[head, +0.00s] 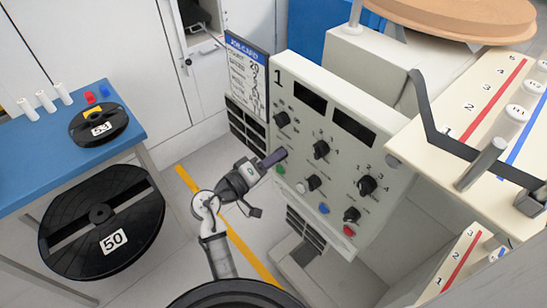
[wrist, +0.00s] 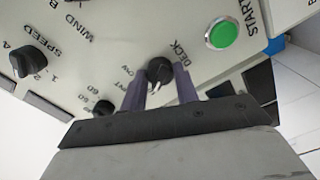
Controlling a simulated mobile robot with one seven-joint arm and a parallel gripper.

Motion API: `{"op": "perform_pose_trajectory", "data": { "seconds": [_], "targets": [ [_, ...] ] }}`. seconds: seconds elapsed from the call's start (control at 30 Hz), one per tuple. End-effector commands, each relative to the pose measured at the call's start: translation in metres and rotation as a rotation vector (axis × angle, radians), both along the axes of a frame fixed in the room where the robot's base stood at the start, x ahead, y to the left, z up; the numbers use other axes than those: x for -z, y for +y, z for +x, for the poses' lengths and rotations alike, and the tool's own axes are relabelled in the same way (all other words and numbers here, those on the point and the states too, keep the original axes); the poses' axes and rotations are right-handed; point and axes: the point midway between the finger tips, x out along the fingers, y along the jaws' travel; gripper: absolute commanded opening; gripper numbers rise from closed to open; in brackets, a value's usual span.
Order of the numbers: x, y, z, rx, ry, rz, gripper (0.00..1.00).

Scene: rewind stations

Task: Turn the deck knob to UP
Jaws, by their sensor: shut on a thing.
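The deck knob (wrist: 158,70) is a small round black knob with a white mark, under the printed word DECK in the wrist view. The mark points down toward my gripper's body. My gripper (wrist: 160,88) has one purple finger on each side of the knob and is shut on it. The position labels beside the knob are partly covered by the fingers, so I cannot read UP clearly. In the head view my gripper (head: 273,158) reaches the left edge of the cream control panel (head: 300,130), and it hides the deck knob there.
The green START button (wrist: 222,34) is close to the right of the knob. The black SPEED knob (wrist: 28,60) is farther left. In the head view a blue table (head: 40,150) with black reels stands left, and a cream bench (head: 420,150) stands right.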

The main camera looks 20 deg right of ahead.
Motion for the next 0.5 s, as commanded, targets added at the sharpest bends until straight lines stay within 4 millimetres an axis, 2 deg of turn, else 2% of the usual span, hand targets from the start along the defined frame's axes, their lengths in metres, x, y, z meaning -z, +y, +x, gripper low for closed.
{"op": "perform_pose_trajectory", "data": {
  "seconds": [0.2,0.23,0.37,0.5],
  "targets": [
    [0.0000,0.0006,0.0002,-0.002,0.002,-0.001,0.07],
    [0.0000,0.0006,0.0002,-0.002,0.002,-0.001,0.34],
    [0.0001,0.0005,0.0002,-0.001,0.001,-0.001,0.51],
    [0.0001,0.0002,0.0001,-0.001,0.001,-0.001,0.52]
  ]
}}
